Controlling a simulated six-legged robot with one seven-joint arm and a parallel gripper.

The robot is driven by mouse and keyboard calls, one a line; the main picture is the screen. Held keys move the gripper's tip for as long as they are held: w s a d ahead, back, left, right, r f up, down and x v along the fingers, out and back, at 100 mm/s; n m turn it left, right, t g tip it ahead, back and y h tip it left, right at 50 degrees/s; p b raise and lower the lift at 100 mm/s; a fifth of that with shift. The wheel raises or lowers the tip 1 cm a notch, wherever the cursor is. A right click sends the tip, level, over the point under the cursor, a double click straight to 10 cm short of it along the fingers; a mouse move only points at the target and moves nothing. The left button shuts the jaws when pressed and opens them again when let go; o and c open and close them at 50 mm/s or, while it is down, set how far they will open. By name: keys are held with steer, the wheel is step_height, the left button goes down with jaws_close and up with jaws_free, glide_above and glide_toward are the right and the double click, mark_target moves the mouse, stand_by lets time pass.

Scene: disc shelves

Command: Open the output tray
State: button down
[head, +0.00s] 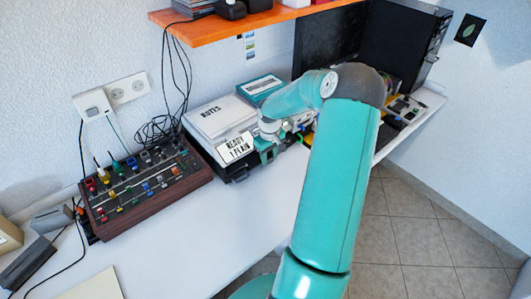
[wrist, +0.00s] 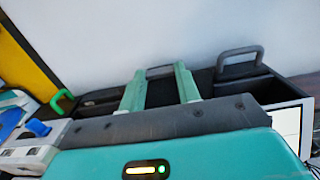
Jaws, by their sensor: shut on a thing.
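In the wrist view a black unit (wrist: 225,92) stands against the pale wall. It has a green handle (wrist: 62,101) at its left and a grey handle (wrist: 240,58) at its right. My gripper (wrist: 160,84) has its two green fingers over the middle of this unit, shut on a dark part (wrist: 162,94) between them. I cannot tell exactly which part this is, as the gripper body hides its lower side. In the head view my gripper (head: 268,152) is at the device with a READY 1 PLAIN sign (head: 237,147); my arm hides part of it.
A control box with coloured knobs (head: 148,185) stands left on the white desk (head: 215,225). An orange shelf (head: 265,22) hangs above, with cables drooping down. A black computer case (head: 400,45) stands at the far right. The desk front is mostly clear.

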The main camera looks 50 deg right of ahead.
steer(key=s, duration=0.5)
steer(key=s+a, duration=0.1)
steer(key=s, duration=0.9)
steer(key=shift+s+a, duration=0.1)
steer(key=shift+a, duration=0.2)
steer(key=c, duration=1)
jaws_free()
step_height(320, 180, up, 14)
steer(key=shift+s+f, duration=0.1)
steer(key=shift+s, duration=0.05)
